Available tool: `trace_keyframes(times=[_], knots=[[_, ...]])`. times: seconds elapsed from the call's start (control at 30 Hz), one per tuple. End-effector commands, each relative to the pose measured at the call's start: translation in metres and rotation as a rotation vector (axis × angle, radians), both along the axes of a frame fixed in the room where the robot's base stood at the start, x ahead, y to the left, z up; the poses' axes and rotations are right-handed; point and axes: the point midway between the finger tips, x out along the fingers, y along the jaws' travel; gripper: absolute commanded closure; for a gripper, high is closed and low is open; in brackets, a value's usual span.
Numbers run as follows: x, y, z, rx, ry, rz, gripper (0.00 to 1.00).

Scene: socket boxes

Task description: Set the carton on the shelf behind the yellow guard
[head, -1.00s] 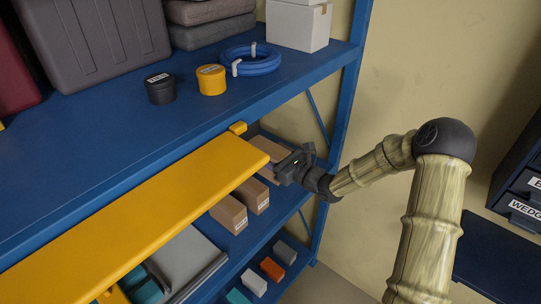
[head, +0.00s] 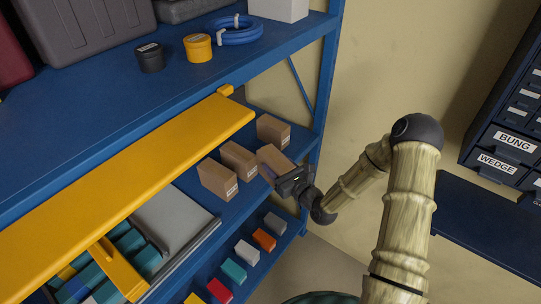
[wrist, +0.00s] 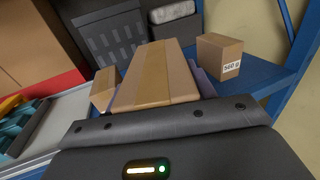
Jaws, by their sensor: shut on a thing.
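My gripper (head: 282,172) is shut on a brown carton (head: 274,158) at the right end of the middle shelf (head: 225,206). In the wrist view the carton (wrist: 155,75) fills the space between my fingers and points away from me. It looks slightly tilted in the head view, and I cannot tell whether its base touches the shelf. The yellow guard (head: 130,188) is a long bar along the rack front, left of and higher than the carton in the picture. The carton is past the guard's right end.
Cartons stand left of the held one (head: 239,160) and behind it to the right (head: 273,130); another (head: 218,179) is farther left. A blue upright (head: 325,95) stands at right. Grey flat panels (head: 170,225) lie left. Small coloured boxes (head: 247,253) line the lower shelf.

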Motion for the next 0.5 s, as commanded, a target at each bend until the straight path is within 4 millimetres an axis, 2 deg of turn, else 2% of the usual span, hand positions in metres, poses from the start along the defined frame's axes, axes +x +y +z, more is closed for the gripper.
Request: trace_keyframes(times=[0.23,0.5], knots=[[-0.018,-0.03,-0.043,0.003,0.008,-0.141,0.75],[-0.051,-0.074,-0.107,0.003,0.01,-0.359,0.75]])
